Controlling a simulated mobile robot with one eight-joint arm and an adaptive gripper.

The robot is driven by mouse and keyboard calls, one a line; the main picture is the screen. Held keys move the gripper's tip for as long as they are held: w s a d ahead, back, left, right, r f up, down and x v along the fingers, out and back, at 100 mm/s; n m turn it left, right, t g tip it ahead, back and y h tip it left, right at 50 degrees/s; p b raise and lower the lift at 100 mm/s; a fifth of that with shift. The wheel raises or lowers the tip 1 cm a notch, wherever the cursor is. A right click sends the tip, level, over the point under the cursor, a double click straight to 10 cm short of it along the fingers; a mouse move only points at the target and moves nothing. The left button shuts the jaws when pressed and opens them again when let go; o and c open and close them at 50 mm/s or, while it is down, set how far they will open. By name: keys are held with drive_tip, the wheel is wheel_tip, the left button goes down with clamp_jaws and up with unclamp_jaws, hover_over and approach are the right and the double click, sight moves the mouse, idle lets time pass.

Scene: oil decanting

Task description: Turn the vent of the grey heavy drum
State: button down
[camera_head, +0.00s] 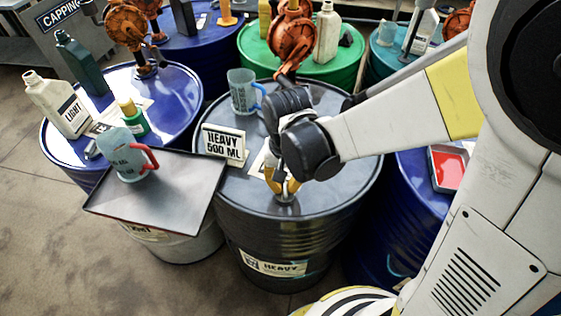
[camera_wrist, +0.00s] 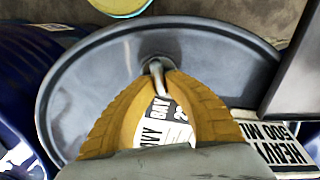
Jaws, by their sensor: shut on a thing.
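The grey heavy drum (camera_head: 330,206) stands in the middle of the head view, with a "HEAVY" label on its side. Its grey top also fills much of the wrist view (camera_wrist: 90,85). The vent (camera_head: 285,198) is a small metal fitting near the front edge of the drum top. In the wrist view the vent (camera_wrist: 157,66) shows between the fingertips. My gripper (camera_head: 283,188) points down at it with its yellow fingers shut on it. The fingers also show in the wrist view (camera_wrist: 158,78). They partly hide the vent, so its exact angle is hard to tell.
A "HEAVY 500 ML" sign (camera_head: 222,143) and a jug with a blue handle (camera_head: 243,92) stand on the drum top. An orange pump (camera_head: 292,40) rises behind. A grey tray (camera_head: 160,195) with a red-handled jug (camera_head: 122,158) is at left. Blue drums flank the grey one.

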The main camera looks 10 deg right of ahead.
sight(285, 185)
drive_tip(key=shift+m, duration=0.7)
drive_tip(key=c, duration=1.4)
unclamp_jaws()
wheel_tip(285, 185, up, 12)
